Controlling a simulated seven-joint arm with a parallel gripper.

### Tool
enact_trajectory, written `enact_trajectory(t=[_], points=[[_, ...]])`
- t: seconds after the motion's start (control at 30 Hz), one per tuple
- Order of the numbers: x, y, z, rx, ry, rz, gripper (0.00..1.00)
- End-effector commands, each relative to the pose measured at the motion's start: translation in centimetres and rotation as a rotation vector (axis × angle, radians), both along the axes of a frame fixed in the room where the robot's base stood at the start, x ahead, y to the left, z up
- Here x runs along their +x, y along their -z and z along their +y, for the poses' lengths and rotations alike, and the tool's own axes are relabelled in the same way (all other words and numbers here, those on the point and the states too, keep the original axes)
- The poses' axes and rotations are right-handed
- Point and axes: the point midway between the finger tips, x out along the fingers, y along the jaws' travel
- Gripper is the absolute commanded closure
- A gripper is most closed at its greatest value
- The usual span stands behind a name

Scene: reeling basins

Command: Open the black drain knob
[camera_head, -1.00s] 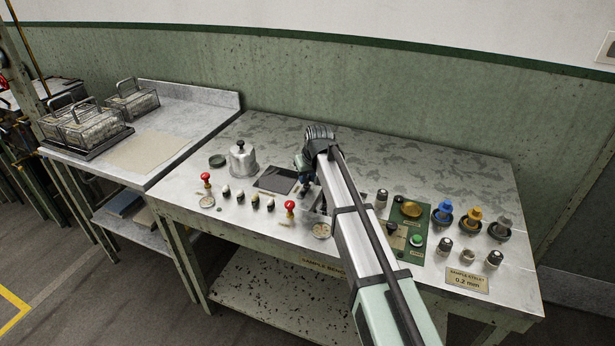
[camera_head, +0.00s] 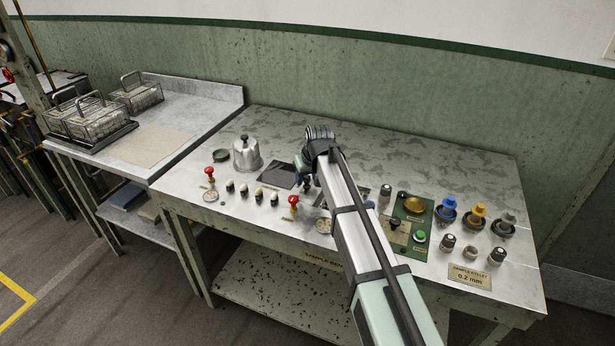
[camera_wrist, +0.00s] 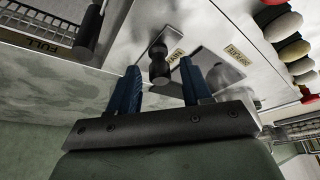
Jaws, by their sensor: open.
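A black knob (camera_wrist: 158,60) with a rounded, waisted shape stands on the steel bench top in the wrist view. A small tan label (camera_wrist: 176,54) lies beside it, too small to read surely. My gripper (camera_wrist: 159,78) is open, with one blue finger on each side of the knob's line. The knob shows in the gap near the fingertips; I cannot tell whether either finger touches it. In the head view my gripper (camera_head: 304,176) is low over the bench, right of a dark square plate (camera_head: 281,175). My arm hides much of that area, and I cannot make out this knob there.
A metal canister (camera_head: 246,156) and a red knob (camera_head: 293,202) stand left of my gripper. A green control panel (camera_head: 424,206) is to the right, with blue, yellow and grey knobs beyond it. A basin edge marked FULL (camera_wrist: 44,47) is close by in the wrist view.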

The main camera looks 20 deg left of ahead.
Motion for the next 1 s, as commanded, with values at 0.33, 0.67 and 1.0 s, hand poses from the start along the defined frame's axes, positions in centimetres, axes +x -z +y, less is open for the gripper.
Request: enact_trajectory(t=[0.33,0.67,1.0], points=[[-0.5,-1.5,-0.5,0.001,0.0,-0.001,0.51],[-2.0,-6.9,-2.0,0.002,0.0,-0.002,0.51],[-3.3,-11.5,-3.4,0.001,0.0,-0.001,0.51]])
